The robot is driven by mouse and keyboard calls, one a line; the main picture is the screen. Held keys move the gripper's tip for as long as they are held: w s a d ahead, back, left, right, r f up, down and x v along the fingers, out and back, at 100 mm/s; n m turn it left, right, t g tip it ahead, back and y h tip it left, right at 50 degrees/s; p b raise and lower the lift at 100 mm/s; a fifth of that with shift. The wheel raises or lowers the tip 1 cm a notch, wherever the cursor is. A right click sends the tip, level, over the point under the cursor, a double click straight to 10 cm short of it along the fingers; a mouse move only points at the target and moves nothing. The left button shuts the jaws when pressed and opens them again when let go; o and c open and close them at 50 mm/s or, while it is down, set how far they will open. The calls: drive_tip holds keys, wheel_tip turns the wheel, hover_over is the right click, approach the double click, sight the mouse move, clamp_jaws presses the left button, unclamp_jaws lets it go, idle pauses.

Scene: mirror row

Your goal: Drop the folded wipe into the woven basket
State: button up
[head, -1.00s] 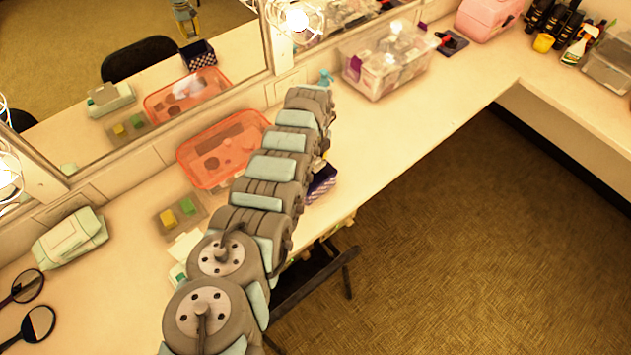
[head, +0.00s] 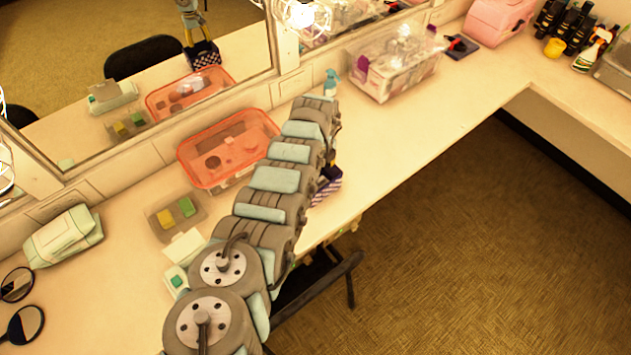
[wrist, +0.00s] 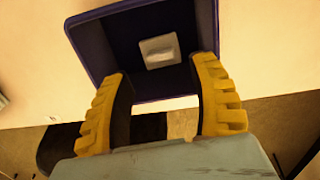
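The woven basket (head: 327,188) has a dark purple-and-white checked side and stands near the counter's front edge, partly hidden behind my arm in the head view. The wrist view looks down into its dark purple interior (wrist: 105,45). The folded wipe (wrist: 160,50), a small pale square, shows inside the basket's rim, apparently flat on its floor. My gripper (wrist: 161,68) has two yellow fingers, spread apart at the basket's near side. Neither finger touches the wipe. In the head view my arm mostly hides the gripper.
An orange tray (head: 228,148), a container with yellow and green blocks (head: 176,214) and a green wipes pack (head: 63,236) lie left of my arm. A clear bin (head: 396,66) and spray bottle (head: 331,83) stand beyond. The mirror (head: 150,60) runs behind.

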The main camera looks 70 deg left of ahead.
idle(0.3)
wheel_tip(320, 180, up, 12)
idle(0.9)
idle(0.4)
